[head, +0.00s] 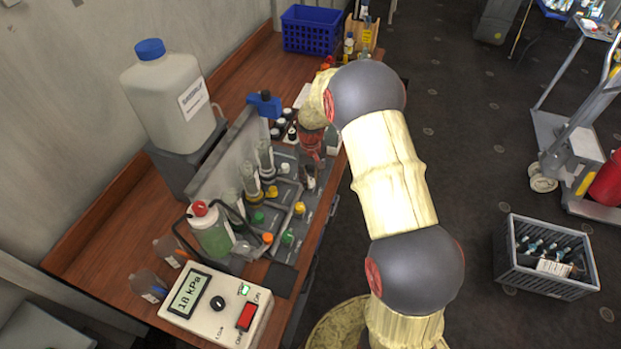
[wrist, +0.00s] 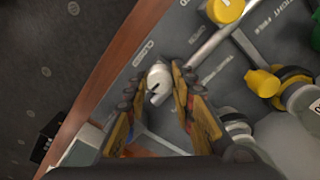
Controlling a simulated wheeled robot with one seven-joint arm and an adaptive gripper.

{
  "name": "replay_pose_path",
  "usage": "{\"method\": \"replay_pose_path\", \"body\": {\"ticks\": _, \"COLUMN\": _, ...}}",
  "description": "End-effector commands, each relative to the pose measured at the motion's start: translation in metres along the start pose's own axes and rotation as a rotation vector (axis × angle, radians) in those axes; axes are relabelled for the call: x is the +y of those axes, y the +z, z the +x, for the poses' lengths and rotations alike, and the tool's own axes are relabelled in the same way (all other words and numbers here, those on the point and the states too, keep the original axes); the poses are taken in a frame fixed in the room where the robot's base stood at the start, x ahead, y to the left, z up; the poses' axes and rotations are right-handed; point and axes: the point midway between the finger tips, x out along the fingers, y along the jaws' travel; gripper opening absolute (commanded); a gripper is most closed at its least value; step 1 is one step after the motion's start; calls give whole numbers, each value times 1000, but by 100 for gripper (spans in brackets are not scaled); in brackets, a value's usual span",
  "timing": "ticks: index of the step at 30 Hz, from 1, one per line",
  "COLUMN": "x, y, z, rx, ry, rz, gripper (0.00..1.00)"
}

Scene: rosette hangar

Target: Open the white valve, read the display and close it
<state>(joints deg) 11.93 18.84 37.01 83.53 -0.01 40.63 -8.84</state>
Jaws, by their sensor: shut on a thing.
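The white valve (wrist: 158,78) shows in the wrist view as a small white handle on the grey panel. My gripper (wrist: 157,92) has one finger on each side of it and is shut on it. Whether the valve is open or closed I cannot tell.
Yellow valves (wrist: 262,82) sit close right of my gripper in the wrist view. Green (head: 288,238) and orange (head: 267,238) valves line the panel. A white jug (head: 170,92) and blue basket (head: 312,30) stand on the bench. A crate of bottles (head: 545,285) stands on the floor.

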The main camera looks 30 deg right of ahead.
Motion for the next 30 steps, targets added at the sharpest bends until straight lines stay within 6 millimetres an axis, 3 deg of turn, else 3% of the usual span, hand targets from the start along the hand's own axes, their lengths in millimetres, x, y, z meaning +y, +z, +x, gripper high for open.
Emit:
{"method": "replay_pose_path", "body": {"ticks": 20, "x": 0, "y": -1, "z": -1, "rx": 3, "ry": 0, "rz": -67, "gripper": 0}}
{"method": "replay_pose_path", "body": {"ticks": 21, "x": 0, "y": -1, "z": -1, "rx": 3, "ry": 0, "rz": -67, "gripper": 25}}
{"method": "replay_pose_path", "body": {"ticks": 30, "x": 0, "y": 0, "z": 0, "rx": 1, "ry": 0, "rz": -66, "gripper": 42}}
